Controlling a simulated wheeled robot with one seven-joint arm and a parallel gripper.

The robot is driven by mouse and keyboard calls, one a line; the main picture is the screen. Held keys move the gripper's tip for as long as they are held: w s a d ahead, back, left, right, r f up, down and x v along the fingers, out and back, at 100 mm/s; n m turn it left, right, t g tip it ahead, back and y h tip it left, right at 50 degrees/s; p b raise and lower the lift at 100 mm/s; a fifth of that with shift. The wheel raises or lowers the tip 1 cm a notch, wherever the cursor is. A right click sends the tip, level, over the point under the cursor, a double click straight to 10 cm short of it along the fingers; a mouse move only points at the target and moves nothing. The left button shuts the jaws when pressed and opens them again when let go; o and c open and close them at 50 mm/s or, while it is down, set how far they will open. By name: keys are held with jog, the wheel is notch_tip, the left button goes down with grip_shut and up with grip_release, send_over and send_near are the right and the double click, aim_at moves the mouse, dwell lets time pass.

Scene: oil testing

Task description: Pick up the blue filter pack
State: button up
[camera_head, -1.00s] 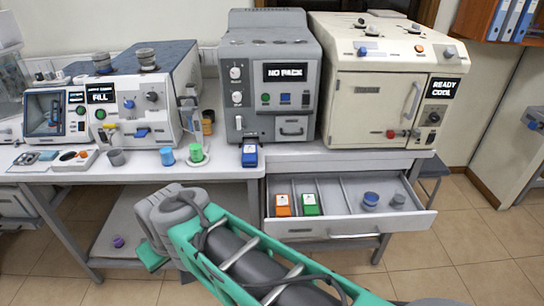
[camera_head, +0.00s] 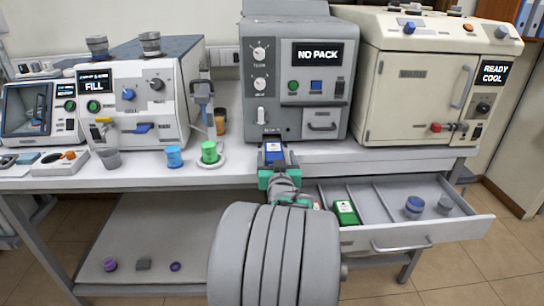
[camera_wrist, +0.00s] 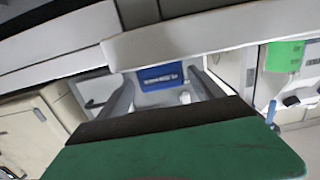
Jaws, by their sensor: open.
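The blue filter pack (camera_head: 274,152) lies at the front edge of the bench, below the grey machine marked NO PACK (camera_head: 318,75). In the wrist view its blue face (camera_wrist: 160,73) shows between my two grey fingers. My gripper (camera_head: 277,166) is open, at the near end of the pack, with a finger on each side of it in the wrist view. I cannot tell whether the fingers touch it. My green gripper body and arm hide the bench edge below the pack.
An open drawer (camera_head: 380,200) on the right holds a green pack (camera_head: 345,212) and round containers (camera_head: 414,207). A green cup (camera_head: 209,151) on a saucer and a blue cup (camera_head: 173,156) stand left of the pack. The cream machine (camera_head: 410,85) stands at right.

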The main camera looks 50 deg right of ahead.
aim_at(273, 143)
jog(key=x, duration=0.4)
jog(key=shift+w, duration=0.3)
jog(key=shift+c, duration=0.4)
jog(key=shift+a, duration=0.1)
jog(key=c, duration=1.5)
